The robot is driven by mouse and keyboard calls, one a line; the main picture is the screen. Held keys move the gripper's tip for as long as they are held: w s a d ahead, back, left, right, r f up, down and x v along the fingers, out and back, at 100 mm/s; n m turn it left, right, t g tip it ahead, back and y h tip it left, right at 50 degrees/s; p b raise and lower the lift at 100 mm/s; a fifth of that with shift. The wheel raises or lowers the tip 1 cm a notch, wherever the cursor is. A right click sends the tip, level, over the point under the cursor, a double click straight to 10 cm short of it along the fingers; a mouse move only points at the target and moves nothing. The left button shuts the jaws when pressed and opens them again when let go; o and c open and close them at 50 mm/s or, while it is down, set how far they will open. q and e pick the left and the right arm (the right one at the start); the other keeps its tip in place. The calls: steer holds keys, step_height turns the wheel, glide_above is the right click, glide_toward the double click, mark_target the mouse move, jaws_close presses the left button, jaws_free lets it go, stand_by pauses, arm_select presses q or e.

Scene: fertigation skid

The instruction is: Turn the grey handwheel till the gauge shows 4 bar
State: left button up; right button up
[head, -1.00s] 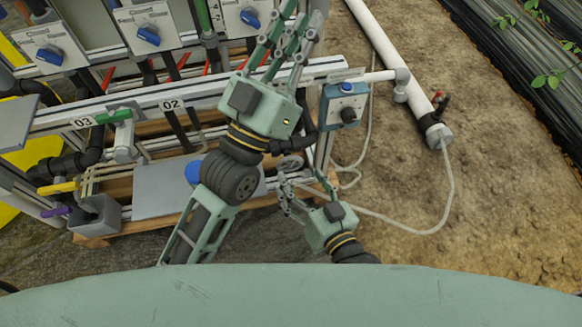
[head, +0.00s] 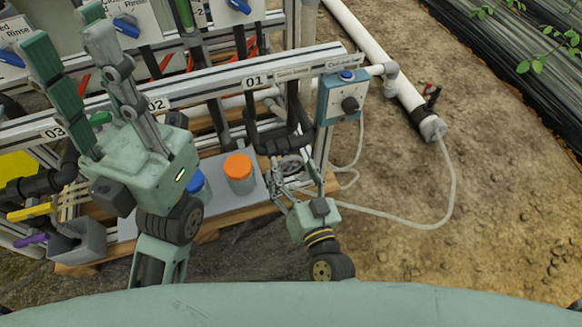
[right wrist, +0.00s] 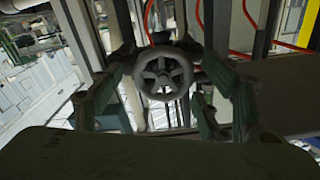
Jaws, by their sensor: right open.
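The grey handwheel (head: 290,163) is a small spoked wheel low on the skid, below the 01 end of the rail. In the right wrist view the handwheel (right wrist: 163,72) faces the camera, centred between the fingers. My right gripper (head: 297,176) is open, its fingers on either side of the wheel; it also shows in the right wrist view (right wrist: 168,98). I cannot tell whether the fingers touch the rim. My left gripper (head: 68,32) is open and empty, raised at the left in front of the rail. I cannot make out the gauge or its reading.
An orange-lidded jar (head: 239,170) and a blue-lidded jar (head: 197,187) stand on a grey board left of the wheel. A blue-grey control box (head: 342,97) is above right. A hose (head: 452,190) loops over open soil at right.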

steer(key=shift+x, duration=0.8)
steer(key=c, duration=1.1)
steer(key=shift+m+p, duration=0.4)
steer(key=shift+m, duration=0.2)
steer(key=o, duration=1.1)
steer(key=shift+s, duration=0.15)
steer(key=v, duration=1.1)
steer(key=shift+s+d, duration=0.2)
steer(key=shift+s, duration=0.2)
